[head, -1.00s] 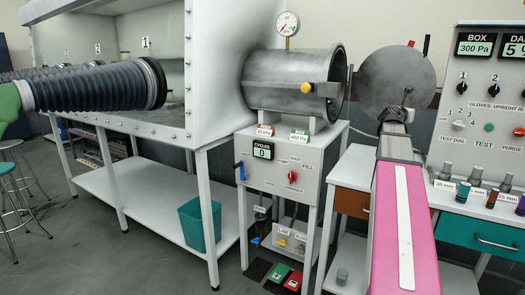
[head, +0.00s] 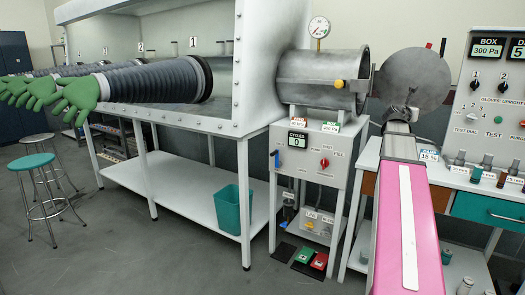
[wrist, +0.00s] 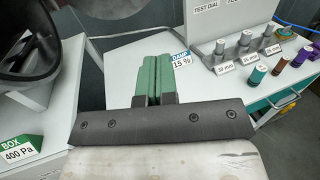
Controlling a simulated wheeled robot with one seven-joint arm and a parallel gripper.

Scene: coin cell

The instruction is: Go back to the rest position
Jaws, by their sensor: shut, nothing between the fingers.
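My gripper (wrist: 156,80) shows in the wrist view with its two green fingers pressed together and nothing between them. It is over the white bench top (wrist: 120,62), close to the "DAMP 15 %" label (wrist: 181,60). In the head view my pink and grey arm reaches forward at the right, and my gripper is mostly hidden behind its own wrist, in front of the round grey door (head: 415,80).
The open steel chamber (head: 325,82) stands left of my arm on a control cabinet (head: 312,160). Right are a gauge panel (head: 500,100) and several small bottles (wrist: 278,66). A glove box (head: 262,60) with green gloves (head: 75,95), stools (head: 45,180) and a teal bin (head: 232,208) are left.

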